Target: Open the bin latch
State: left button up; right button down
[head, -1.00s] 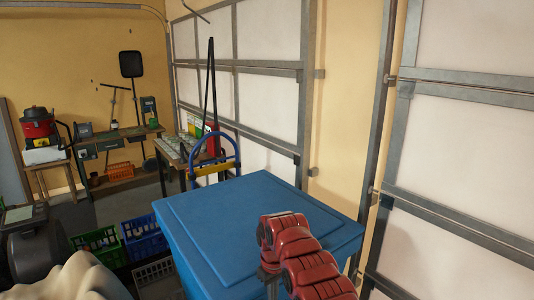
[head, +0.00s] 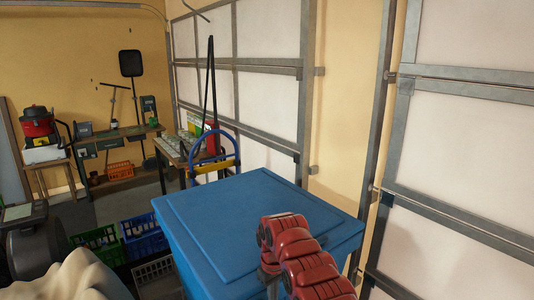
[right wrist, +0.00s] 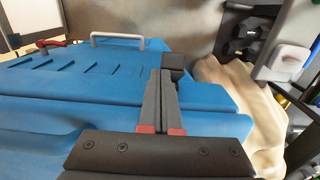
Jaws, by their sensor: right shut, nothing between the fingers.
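The blue bin (head: 215,225) stands in the lower middle of the head view with its flat lid down. In the right wrist view the blue bin (right wrist: 60,100) fills much of the picture, with a slotted face. My right gripper (right wrist: 162,72) is shut and empty, its grey fingers lying in front of the blue surface. A small dark block (right wrist: 174,61) shows at the fingertips; I cannot tell whether it is the latch or whether the fingers touch it. My left gripper is not in view, and no gripper shows in the head view.
A cream lumpy shape (head: 75,280) lies at lower left. Crates (head: 143,238) stand left of the bin, a blue-framed hand truck (head: 214,165) behind it. A panelled door (head: 460,150) is at right.

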jog(key=shift+r, duration=0.1)
notch_tip(320, 180, up, 3)
jog(key=shift+f+p, duration=0.2)
jog(key=shift+p, duration=0.4)
notch_tip(320, 180, up, 5)
jog(key=shift+r, duration=0.1)
